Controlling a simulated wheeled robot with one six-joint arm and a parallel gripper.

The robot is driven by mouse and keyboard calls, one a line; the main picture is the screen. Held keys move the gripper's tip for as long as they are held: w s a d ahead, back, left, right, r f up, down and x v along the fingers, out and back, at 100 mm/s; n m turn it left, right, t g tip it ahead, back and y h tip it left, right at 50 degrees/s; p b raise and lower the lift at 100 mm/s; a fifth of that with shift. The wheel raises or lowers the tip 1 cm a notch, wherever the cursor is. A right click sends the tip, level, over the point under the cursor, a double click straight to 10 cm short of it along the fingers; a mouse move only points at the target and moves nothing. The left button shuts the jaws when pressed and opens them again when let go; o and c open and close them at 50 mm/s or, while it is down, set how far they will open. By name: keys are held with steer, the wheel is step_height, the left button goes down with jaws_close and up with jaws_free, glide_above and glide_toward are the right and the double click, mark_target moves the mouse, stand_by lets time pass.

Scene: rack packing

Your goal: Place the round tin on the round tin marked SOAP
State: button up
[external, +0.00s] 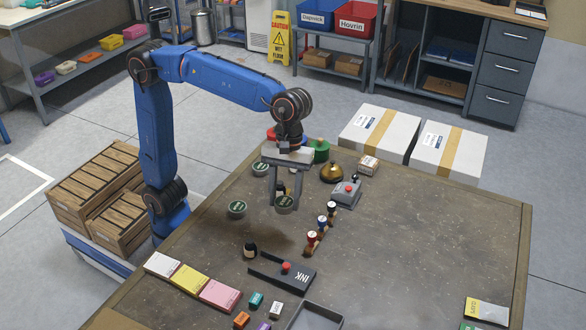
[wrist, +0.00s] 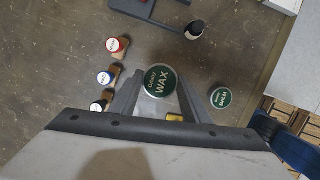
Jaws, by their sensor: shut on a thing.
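My gripper (external: 285,203) is shut on a round tin (external: 285,208) with a dark green lid, held above the table. In the wrist view the held tin (wrist: 161,82) reads WAX and sits between the fingertips. A second round green-lidded tin (external: 237,208) stands on the table to the left; in the wrist view a green-lidded tin (wrist: 221,98) lies right of the fingers, its label small. I cannot make out the word SOAP on any lid.
Several stamps (external: 322,222) stand in a row right of my gripper. A brass bell (external: 331,173) and grey device (external: 346,195) are behind right.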

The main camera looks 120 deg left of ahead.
steer(key=shift+s+a+r, duration=0.1)
steer(key=shift+a+r, duration=0.15)
steer(key=shift+r, duration=0.2)
steer(key=s+a, duration=0.2)
steer(key=a, duration=0.2)
steer(key=s+a+r, duration=0.1)
steer(key=s+a, duration=0.2)
steer(key=s+a+r, duration=0.1)
steer(key=s+a, duration=0.2)
steer(key=a, duration=0.1)
steer(key=shift+s+a+r, duration=0.1)
steer(key=shift+s+a, duration=0.15)
steer(key=shift+a, duration=0.05)
glide_above(260, 167)
steer(key=a, duration=0.1)
steer(key=shift+m, duration=0.4)
steer(key=f, duration=0.9)
steer(key=shift+s+a, duration=0.1)
steer(key=shift+s, duration=0.1)
steer(key=shift+f, duration=0.1)
steer(key=o, duration=0.7)
steer(key=shift+f, duration=0.1)
steer(key=o, duration=0.4)
